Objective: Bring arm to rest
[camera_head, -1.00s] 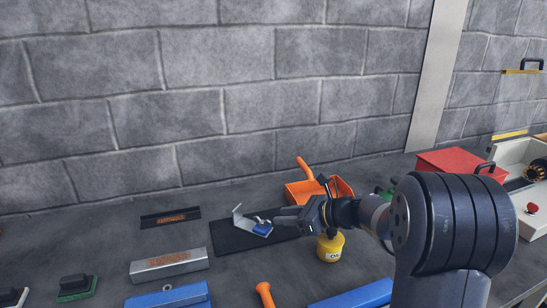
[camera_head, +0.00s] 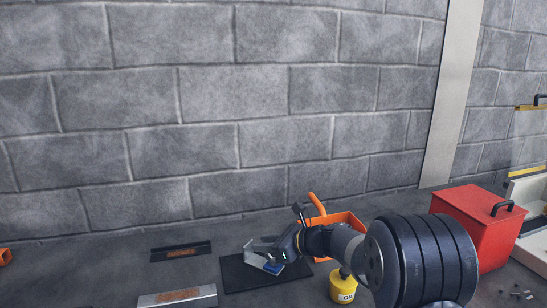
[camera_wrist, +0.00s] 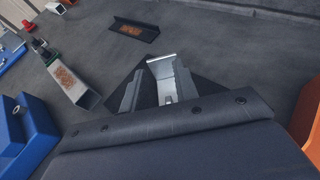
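My gripper (camera_head: 268,247) hangs low over a dark mat (camera_head: 236,276) in the head view, just above a silver bent bracket (camera_head: 256,260) with a small blue part (camera_head: 273,267) at its right. In the wrist view, the two grey fingers of my gripper (camera_wrist: 157,85) stand apart, and the silver bracket (camera_wrist: 163,64) shows between and beyond them. I see no finger pressed on it, though the near part of the bracket is hidden. My arm reaches in from the lower right.
An orange bin (camera_head: 345,220) and a yellow pot (camera_head: 343,287) stand close by my wrist. A red box (camera_head: 468,222) is farther right. A black angle strip (camera_head: 180,252) and a silver bar (camera_head: 178,297) lie left. A block wall (camera_head: 200,100) rises behind.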

